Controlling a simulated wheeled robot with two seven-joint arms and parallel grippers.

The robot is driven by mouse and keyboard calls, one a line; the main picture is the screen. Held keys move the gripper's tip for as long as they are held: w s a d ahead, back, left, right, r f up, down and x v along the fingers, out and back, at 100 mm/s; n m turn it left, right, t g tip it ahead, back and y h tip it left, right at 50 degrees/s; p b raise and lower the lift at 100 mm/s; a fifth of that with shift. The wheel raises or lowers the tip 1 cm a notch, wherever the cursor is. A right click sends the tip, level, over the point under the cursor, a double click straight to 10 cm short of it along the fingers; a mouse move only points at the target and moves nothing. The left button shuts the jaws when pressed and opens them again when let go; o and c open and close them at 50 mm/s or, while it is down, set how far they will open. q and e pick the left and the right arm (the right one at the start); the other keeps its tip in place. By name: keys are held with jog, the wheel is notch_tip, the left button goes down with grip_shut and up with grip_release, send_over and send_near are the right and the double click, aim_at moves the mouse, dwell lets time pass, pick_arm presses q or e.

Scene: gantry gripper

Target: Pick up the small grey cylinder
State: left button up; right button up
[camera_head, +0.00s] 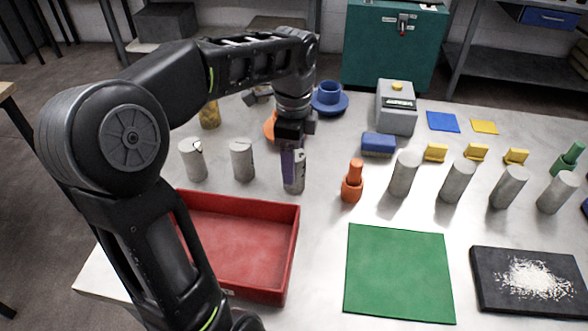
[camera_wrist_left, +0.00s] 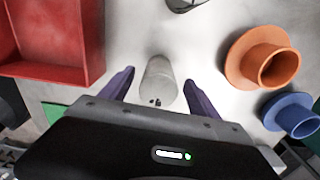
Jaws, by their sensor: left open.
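Several grey cylinders stand on the white table in the head view. One grey cylinder (camera_head: 297,184) is at my left gripper (camera_head: 291,163), partly hidden behind a purple finger. In the left wrist view this grey cylinder (camera_wrist_left: 157,84) lies between the two open fingers of my left gripper (camera_wrist_left: 159,78), with a visible gap on each side. Other grey cylinders stand to its left (camera_head: 242,160) and to its right (camera_head: 405,173). My right gripper is not in view.
A red tray (camera_head: 293,262) is in front of the gripper. An orange peg part (camera_head: 352,182) stands to the right, and a blue flanged part (camera_head: 329,98) behind. A green mat (camera_head: 399,272) and black pad (camera_head: 485,295) lie in front. A grey box (camera_head: 397,108) stands at the back.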

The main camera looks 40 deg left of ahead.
pick_arm(q)
jog(key=shift+d+f, duration=0.2)
jog(key=shift+f, duration=2.35)
jog(key=shift+c, duration=0.2)
grip_shut()
